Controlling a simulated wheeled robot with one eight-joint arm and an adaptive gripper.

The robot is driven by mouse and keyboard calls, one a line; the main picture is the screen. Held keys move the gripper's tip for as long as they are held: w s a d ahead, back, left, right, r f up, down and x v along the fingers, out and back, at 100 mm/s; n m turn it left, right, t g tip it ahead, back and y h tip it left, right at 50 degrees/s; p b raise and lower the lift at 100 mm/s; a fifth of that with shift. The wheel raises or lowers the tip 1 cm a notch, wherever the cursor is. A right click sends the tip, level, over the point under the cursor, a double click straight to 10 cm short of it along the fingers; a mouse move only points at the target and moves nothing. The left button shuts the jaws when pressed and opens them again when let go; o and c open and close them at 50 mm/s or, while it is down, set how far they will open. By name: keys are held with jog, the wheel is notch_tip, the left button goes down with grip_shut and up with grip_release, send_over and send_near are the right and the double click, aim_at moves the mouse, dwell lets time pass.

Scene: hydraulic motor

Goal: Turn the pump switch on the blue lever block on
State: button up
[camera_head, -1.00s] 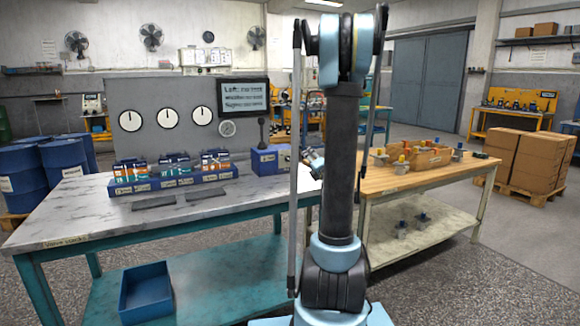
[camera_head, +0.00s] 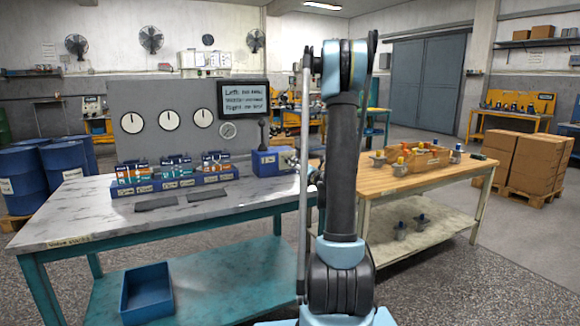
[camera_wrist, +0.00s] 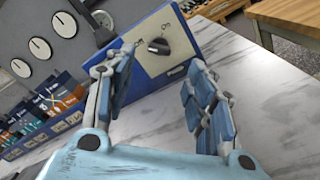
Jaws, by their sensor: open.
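In the wrist view the block (camera_wrist: 197,33) shows a pale front plate. A black rotary knob, the pump switch (camera_wrist: 158,46), sits on that plate with small markings around it, one reading like "On". My gripper (camera_wrist: 165,90) is open and empty in the wrist view. Its two fingers spread below the knob, apart from it. In the head view my gripper is mostly hidden behind my arm, close to the block.
A grey panel (camera_head: 160,95) with several dials and a screen (camera_head: 243,98) rises behind the table. Blue racks of small boxes (camera_head: 172,186) stand left of the block. A wooden table (camera_head: 385,186) is to the right. Bare marble (camera_wrist: 262,95) lies right of my gripper.

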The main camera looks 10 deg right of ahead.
aim_at(289, 161)
jog(key=x, duration=0.8)
jog(key=shift+w+a, duration=0.1)
jog(key=shift+w, duration=0.15)
jog(key=c, duration=1.1)
jog(key=shift+o, duration=0.2)
jog(key=shift+a, duration=0.15)
